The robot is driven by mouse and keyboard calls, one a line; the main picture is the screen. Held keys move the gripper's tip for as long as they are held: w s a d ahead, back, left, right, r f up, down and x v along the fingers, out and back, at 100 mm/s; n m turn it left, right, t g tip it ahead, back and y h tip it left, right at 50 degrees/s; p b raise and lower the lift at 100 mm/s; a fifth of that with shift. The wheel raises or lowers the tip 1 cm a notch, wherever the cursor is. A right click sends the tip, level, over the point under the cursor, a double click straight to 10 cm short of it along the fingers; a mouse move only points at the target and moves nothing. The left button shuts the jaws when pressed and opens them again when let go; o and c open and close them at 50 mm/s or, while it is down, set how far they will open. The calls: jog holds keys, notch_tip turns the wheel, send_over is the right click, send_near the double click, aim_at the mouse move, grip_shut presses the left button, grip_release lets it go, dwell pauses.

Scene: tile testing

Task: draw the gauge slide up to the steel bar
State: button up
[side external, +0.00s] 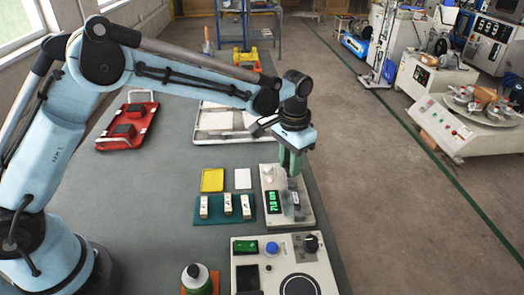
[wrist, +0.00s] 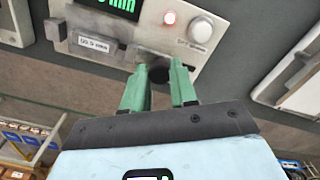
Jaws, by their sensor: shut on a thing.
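The gauge (side external: 270,178) is a pale flat instrument with a green lit display, on the bench below my gripper (side external: 291,172). A grey labelled block (wrist: 93,44) lies left of the knob, along the same edge. Grey metal parts (side external: 294,206) show on the gauge below my fingers. I cannot tell which is the steel bar, or the gap between it and the slide.
A teal mat (side external: 216,219) with several pale tiles lies left of the gauge, with a yellow tray (side external: 212,180) behind it. A control panel instrument (side external: 255,270) stands in front. The bench's right edge is close to the gauge.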

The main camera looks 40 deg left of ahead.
aim_at(291, 183)
jog(key=shift+s+d, duration=1)
jog(key=shift+d, duration=0.05)
dwell(1.3)
jog(key=o, duration=0.9)
jog(key=shift+c, duration=0.2)
jog(key=shift+a, duration=0.1)
jog(key=shift+r, duration=3.05)
